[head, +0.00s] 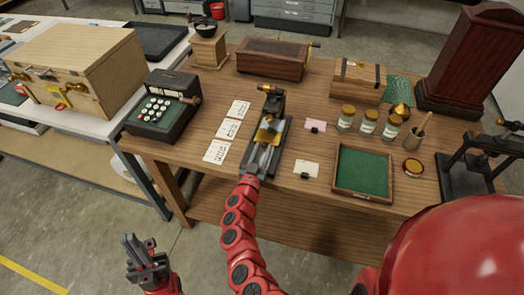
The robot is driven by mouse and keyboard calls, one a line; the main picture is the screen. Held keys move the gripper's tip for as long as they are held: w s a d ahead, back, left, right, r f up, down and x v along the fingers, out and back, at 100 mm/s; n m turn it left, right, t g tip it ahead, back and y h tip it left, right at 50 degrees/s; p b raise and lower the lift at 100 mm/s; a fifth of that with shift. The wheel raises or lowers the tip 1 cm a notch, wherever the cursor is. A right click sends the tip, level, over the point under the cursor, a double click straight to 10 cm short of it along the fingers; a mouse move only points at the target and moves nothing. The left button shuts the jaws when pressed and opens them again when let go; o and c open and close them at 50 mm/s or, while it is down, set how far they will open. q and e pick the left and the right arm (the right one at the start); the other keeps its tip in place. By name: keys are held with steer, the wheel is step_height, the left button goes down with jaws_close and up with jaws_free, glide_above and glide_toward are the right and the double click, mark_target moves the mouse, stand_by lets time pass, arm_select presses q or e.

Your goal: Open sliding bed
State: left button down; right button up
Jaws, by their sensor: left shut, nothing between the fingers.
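A small dark metal machine (284,130) stands on the wooden table, with a dark upright block at its far end and a brass-coloured part (266,135) over its long bed. My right arm reaches up from the bottom centre, and my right gripper (257,160) is at the near end of the bed. It overlaps the bed, so I cannot tell whether it touches it or how its fingers stand. My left gripper (142,250) is low at the bottom left, in front of the table and away from the machine. It is shut and empty.
White cards (228,129) lie left of the machine. A black keyed machine (163,108) stands further left. To the right are small cards, several jars (367,123), a green-lined tray (362,172) and a brush cup (415,140). A wooden box (272,60) stands behind.

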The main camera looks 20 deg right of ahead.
jaws_close()
stand_by(1.1)
